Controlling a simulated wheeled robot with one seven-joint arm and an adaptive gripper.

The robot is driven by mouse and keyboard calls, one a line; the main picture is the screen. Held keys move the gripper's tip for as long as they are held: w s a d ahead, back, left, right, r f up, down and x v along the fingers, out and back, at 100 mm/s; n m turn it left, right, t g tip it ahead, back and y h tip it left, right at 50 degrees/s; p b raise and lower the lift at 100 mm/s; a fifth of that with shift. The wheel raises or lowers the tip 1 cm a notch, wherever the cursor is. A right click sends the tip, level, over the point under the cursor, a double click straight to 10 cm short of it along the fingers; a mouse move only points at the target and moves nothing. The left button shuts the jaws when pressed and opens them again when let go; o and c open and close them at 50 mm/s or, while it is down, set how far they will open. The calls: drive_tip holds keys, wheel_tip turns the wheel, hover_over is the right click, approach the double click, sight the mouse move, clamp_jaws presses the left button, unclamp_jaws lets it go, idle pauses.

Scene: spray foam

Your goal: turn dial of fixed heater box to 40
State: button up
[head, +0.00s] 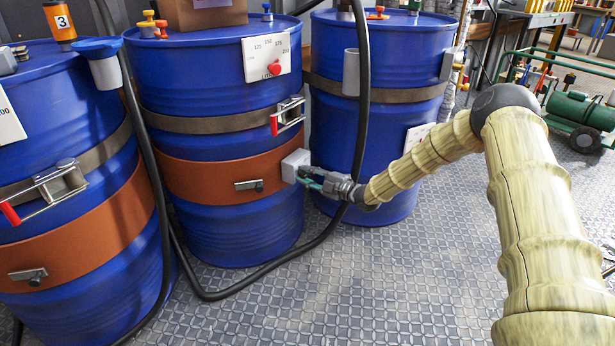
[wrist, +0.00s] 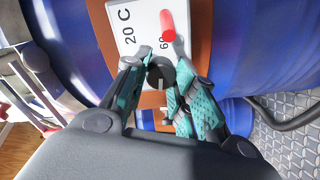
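The fixed heater box (head: 296,165) is a small grey box on the orange band of the middle blue drum. In the wrist view its white face (wrist: 127,14) reads "20 C" and "60", with a red part near the "60". Its black dial (wrist: 160,72) has a pale mark on the side towards me. The dial's number side is hidden from the head view. My gripper (head: 305,178) is at the box. In the wrist view its teal-padded fingertips (wrist: 163,60) lie on either side of the dial. I cannot tell whether both touch it.
Blue drums stand left (head: 75,140) and right (head: 385,120) of the middle drum (head: 215,90). A thick black hose (head: 362,100) hangs in front of the drums and loops along the floor. The patterned metal floor (head: 400,290) in front is clear. A green machine (head: 580,110) stands far right.

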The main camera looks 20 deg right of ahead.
drive_tip(key=shift+r+p, duration=0.1)
drive_tip(key=shift+p, duration=0.25)
drive_tip(key=shift+r+m+p, duration=0.1)
drive_tip(key=shift+m+p, duration=0.75)
drive_tip(key=shift+m, duration=0.25)
drive_tip(key=shift+m+p, duration=1.3)
drive_tip(key=shift+m, duration=0.6)
drive_tip(key=shift+f, duration=0.2)
drive_tip(key=o, duration=1)
drive_tip(key=v, duration=1.2)
